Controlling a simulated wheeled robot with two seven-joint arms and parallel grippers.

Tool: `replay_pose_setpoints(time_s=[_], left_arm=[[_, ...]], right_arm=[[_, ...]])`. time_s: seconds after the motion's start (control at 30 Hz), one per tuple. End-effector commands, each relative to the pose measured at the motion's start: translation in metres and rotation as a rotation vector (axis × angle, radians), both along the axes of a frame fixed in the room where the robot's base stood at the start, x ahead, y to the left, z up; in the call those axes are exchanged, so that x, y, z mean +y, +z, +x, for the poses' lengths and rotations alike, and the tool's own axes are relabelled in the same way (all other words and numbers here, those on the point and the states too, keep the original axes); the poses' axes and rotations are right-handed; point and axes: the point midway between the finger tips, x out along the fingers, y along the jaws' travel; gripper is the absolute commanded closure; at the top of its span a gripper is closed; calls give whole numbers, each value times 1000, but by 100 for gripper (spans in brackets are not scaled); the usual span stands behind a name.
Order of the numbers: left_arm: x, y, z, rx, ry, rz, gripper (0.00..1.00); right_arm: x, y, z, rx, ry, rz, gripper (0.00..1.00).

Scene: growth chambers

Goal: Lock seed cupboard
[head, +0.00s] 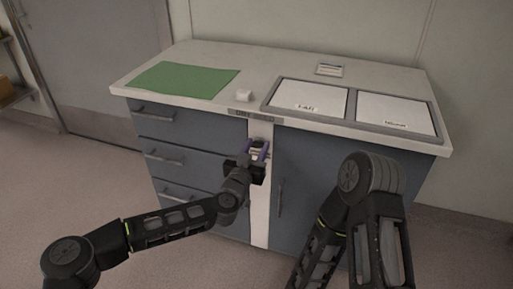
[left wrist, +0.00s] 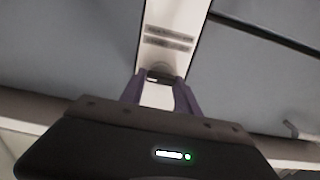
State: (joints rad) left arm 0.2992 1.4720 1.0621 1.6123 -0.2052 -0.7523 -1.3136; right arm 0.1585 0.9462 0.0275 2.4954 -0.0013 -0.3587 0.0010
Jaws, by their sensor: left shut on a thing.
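The seed cupboard is a blue-grey unit with a door (head: 316,190) on the right and drawers on the left. A white upright strip (head: 260,205) runs between them, under a dark label that seems to read "DRY SEED". My left gripper (head: 257,150) is at the upper part of this strip. It is shut on a small pale piece (left wrist: 157,93) between its purple fingers. Whether this is a key is too unclear to tell. The door looks shut. My right gripper is out of view.
The worktop (head: 200,56) holds a green mat (head: 185,79), a small white block (head: 243,95), two labelled white panels in a grey frame (head: 438,128) and a small card (head: 329,70). Drawer handles and a vertical door handle (head: 279,198) stick out. My right arm is before the door.

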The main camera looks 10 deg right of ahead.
Motion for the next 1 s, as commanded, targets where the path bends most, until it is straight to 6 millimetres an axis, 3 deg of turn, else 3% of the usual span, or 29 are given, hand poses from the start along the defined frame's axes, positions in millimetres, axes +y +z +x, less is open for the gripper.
replay_pose_setpoints(time_s=[0.3, 0.67, 1.0], left_arm=[[1, 0, 0, 0, 1, 0, 100], [1, -1, 0, 14, 1, -26, 100], [1, -2, 1, 105, 0, -173, 100]], right_arm=[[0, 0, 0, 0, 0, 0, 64], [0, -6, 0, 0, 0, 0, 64], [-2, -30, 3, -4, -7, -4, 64]])
